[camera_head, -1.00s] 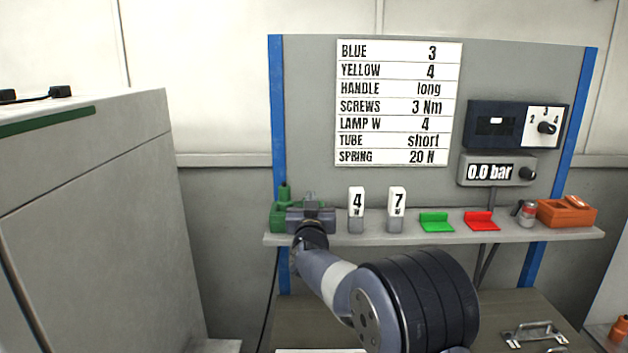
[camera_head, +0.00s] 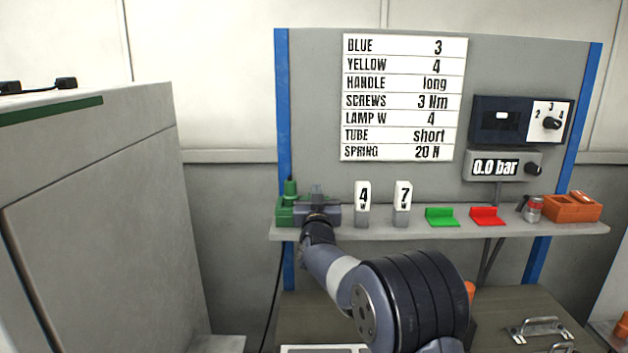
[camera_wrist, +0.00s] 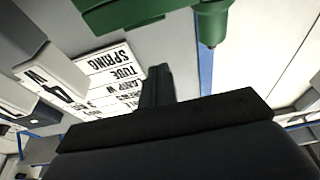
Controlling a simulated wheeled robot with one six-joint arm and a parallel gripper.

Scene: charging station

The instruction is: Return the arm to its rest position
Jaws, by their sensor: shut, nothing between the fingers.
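My gripper (camera_head: 317,192) is at the left end of the shelf, in front of the green device (camera_head: 287,208). In the wrist view, my gripper (camera_wrist: 158,75) shows its fingers together with nothing between them. My arm reaches up from the lower right of the head view to the shelf. It partly hides the shelf's left end.
A grey cabinet (camera_head: 100,210) stands at left. A chart (camera_head: 404,98) hangs behind.

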